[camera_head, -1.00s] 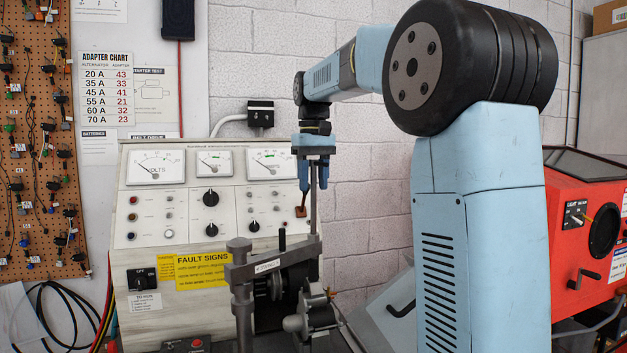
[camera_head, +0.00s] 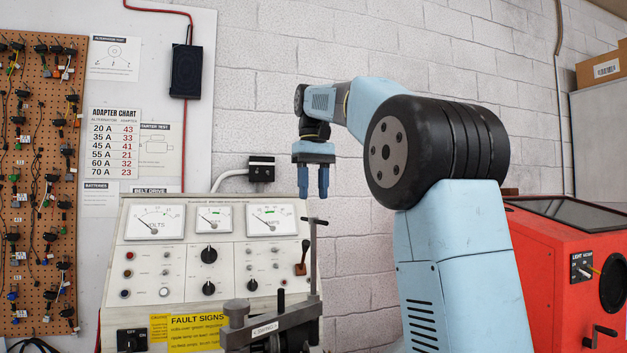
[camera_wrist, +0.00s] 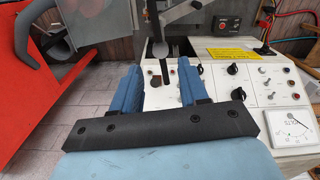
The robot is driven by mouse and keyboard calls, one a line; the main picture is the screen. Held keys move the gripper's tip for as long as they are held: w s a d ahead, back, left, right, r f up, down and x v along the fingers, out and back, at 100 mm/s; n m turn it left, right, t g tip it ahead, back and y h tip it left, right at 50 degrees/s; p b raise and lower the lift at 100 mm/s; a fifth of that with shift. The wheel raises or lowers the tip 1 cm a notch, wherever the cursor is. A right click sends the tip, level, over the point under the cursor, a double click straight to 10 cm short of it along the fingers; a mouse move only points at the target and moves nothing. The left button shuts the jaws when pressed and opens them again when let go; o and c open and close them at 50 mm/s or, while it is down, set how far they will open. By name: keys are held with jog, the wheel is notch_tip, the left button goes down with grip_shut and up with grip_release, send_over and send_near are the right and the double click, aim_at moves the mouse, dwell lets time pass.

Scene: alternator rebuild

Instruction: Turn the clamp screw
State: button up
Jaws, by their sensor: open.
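The clamp screw (camera_head: 313,255) is an upright dark metal rod with a short crossbar handle (camera_head: 314,221) at its top. It stands over the grey clamp arm (camera_head: 270,326) in front of the test bench. My gripper (camera_head: 313,197) points down just above the crossbar, with its two blue fingers apart and nothing between them. A gap shows between the fingertips and the handle. In the wrist view, my open gripper (camera_wrist: 158,74) has a dark bar with a rounded head between and beyond its fingers. The lower part of the clamp is cut off in the head view.
The white test bench (camera_head: 225,268) with gauges, knobs and a brown-handled lever (camera_head: 302,256) stands behind the clamp. A red machine (camera_head: 545,255) stands at the right. A pegboard (camera_head: 40,180) with connectors hangs at the left.

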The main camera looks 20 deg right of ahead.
jog(key=shift+r, duration=1.05)
